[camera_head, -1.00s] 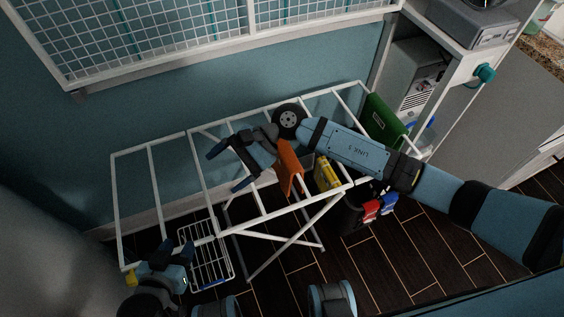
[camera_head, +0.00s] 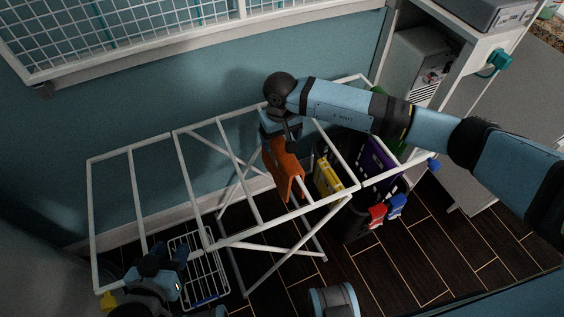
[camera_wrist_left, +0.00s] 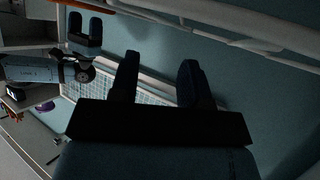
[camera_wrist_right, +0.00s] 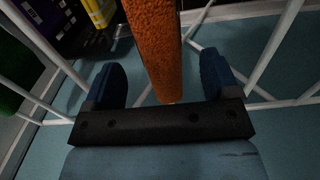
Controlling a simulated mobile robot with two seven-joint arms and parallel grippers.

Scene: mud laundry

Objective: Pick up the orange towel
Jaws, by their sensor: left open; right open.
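The orange towel (camera_head: 285,172) hangs over a rail of the white drying rack (camera_head: 178,128). My right gripper (camera_head: 280,130) is above the towel's far upper end in the head view. In the right wrist view the towel (camera_wrist_right: 154,45) lies between the open fingers of my right gripper (camera_wrist_right: 160,85), with space on both sides. My left gripper (camera_head: 172,258) is open and empty at the front left of the rack. It also shows open in the left wrist view (camera_wrist_left: 157,80), with nothing between its fingers.
A green item is partly hidden behind my right arm. Red (camera_head: 376,214) and blue (camera_head: 396,206) items sit at the right. A wire basket (camera_head: 200,270) is near my left gripper.

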